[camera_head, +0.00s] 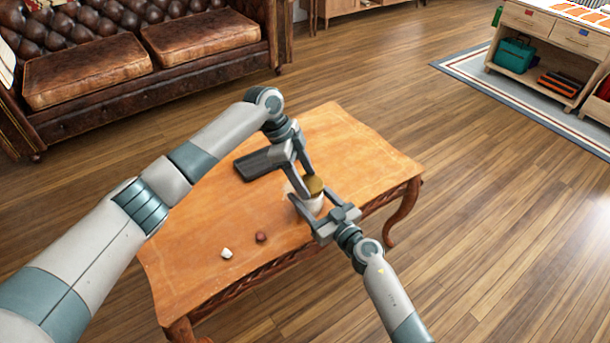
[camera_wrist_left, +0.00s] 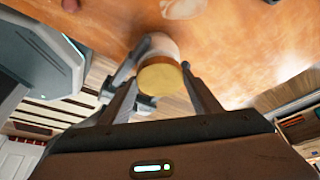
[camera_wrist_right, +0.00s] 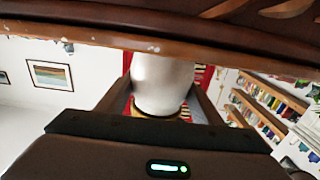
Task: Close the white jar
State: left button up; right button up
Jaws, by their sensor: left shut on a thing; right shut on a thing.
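The white jar (camera_head: 313,204) stands upright near the right front edge of the wooden table. A gold lid (camera_head: 314,184) is at its top, lined up with the jar; I cannot tell whether it is fully seated. My left gripper (camera_head: 306,182) reaches down from above and is shut on the lid, which shows between its fingers in the left wrist view (camera_wrist_left: 160,79). My right gripper (camera_head: 313,197) comes from the front and is shut on the jar body, seen between its fingers in the right wrist view (camera_wrist_right: 162,82). The fingers hide part of the jar.
The wooden table (camera_head: 195,225) carries a dark flat object (camera_head: 262,162) behind the jar, and a small white piece (camera_head: 226,253) and a reddish-brown piece (camera_head: 261,237) at the front left. The back right of the tabletop is clear. A leather sofa (camera_head: 130,55) stands behind.

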pick_arm(q)
jog(key=shift+f, duration=0.55)
dwell(0.7)
pick_arm(e)
grip_shut()
pick_arm(q)
jog(key=m, duration=0.1)
jog(key=m+g, duration=0.1)
jog(key=m, duration=0.2)
jog(key=shift+w+d+y, duration=0.15)
jog(key=shift+w+y, duration=0.15)
jog(key=shift+y, duration=0.1)
jog(key=m+g, duration=0.1)
jog(key=m, duration=0.2)
jog(key=shift+w+d+m+y, duration=0.1)
jog(key=shift+w+m+y, duration=0.05)
jog(key=shift+m+y, duration=0.25)
jog(key=shift+m+g+y, duration=0.3)
jog(key=shift+m+g, duration=0.3)
jog(key=shift+m, duration=0.4)
jog(key=o, duration=1)
